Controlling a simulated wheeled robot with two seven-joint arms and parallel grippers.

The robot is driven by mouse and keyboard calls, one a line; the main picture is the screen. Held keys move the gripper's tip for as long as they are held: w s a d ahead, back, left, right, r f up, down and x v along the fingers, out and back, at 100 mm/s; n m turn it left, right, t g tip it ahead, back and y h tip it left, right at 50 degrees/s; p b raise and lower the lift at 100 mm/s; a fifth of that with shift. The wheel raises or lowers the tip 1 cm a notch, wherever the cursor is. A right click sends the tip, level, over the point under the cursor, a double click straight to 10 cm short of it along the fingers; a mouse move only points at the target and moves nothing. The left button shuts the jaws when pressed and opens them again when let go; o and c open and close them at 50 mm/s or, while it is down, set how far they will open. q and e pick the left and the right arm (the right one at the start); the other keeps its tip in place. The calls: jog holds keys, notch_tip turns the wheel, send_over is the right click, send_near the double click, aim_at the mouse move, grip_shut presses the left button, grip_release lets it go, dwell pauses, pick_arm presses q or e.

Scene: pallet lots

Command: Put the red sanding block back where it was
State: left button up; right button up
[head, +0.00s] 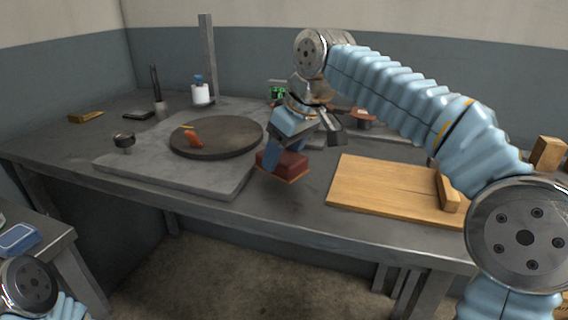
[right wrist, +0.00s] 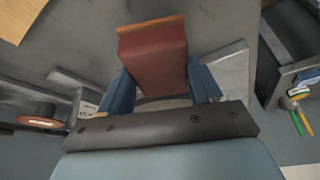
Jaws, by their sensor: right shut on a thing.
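The red sanding block (head: 283,165) is a dark red block with a thin orange-brown layer along its lower edge. My right gripper (head: 290,150) is shut on it and holds it by the front edge of the grey workbench, right of the grey slab. In the right wrist view the block (right wrist: 153,58) sits between the two blue fingers (right wrist: 160,85). I cannot tell whether its underside touches the bench. My left gripper is not in view; only part of my left arm shows at the lower left.
A round dark turntable (head: 217,138) on a grey slab (head: 130,164) bears a small orange-red piece (head: 194,140). A wooden board (head: 385,190) lies to the right. A white container (head: 202,94), a post (head: 208,55) and a red-topped item (head: 364,115) stand behind. Bare bench shows between slab and board.

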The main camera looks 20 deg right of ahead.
jog(key=shift+s+f, duration=0.1)
jog(key=shift+f, duration=1.05)
jog(key=shift+f, duration=0.15)
jog(key=o, duration=0.9)
jog(key=shift+o, duration=0.2)
jog(key=shift+r, duration=0.4)
jog(key=p+v, duration=0.1)
jog(key=v, duration=1)
jog(key=shift+s+r, duration=0.15)
jog(key=shift+r, duration=0.1)
